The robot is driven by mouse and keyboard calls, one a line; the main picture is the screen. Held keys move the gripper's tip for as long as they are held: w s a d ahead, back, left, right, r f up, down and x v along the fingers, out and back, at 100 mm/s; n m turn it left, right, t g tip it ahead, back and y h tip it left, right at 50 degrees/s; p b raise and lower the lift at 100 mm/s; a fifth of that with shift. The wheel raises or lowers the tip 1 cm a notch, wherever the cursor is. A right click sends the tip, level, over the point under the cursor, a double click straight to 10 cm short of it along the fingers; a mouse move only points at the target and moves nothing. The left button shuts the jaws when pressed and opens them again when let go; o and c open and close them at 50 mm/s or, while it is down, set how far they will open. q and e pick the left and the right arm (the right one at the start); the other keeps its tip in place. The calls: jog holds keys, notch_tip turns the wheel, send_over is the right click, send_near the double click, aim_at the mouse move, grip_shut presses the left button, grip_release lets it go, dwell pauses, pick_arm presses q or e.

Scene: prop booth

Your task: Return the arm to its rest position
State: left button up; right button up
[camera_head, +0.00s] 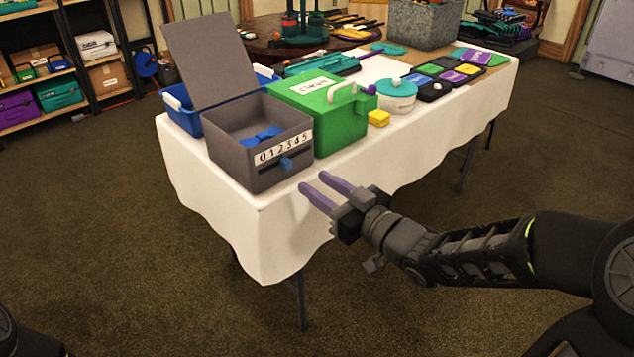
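My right gripper (327,191) has purple fingers and is held in front of the table's near edge, close to the grey box. Its two fingers are apart with nothing seen between them, so it is open. My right arm (470,255) reaches in from the right. My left gripper is not in view; only a dark part of my body shows at the bottom left corner.
A table with a white cloth (235,225) holds an open grey box (228,162) with numbers and blue pieces inside, a green case (335,130), a yellow block (379,118) and a white pot with a teal lid (396,97). Shelves (95,52) stand at the back left. Carpet in front is clear.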

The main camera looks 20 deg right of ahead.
jog(key=shift+f, duration=0.1)
notch_tip(320, 180, down, 24)
jog(key=s+a+f+m+g+h, duration=0.1)
jog(key=s+m+g+h, duration=0.1)
jog(key=m+g+h, duration=0.4)
jog(key=s+a+f+g+y, duration=0.2)
jog(key=s+a+f+g, duration=0.4)
jog(key=s+f, duration=0.45)
jog(key=s+a+f+g+y, duration=0.1)
jog(key=s+a+f+g, duration=0.3)
jog(key=s+a+f, duration=0.55)
pick_arm(q)
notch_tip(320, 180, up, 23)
jog(key=p, duration=2.2)
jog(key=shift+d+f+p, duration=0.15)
jog(key=shift+p, duration=0.2)
pick_arm(e)
notch_tip(320, 180, up, 23)
jog(key=s+d, duration=0.1)
jog(key=s, duration=0.1)
jog(key=shift+s+d+f, duration=0.15)
jog(key=shift+s+f, duration=0.05)
jog(key=shift+s, duration=0.05)
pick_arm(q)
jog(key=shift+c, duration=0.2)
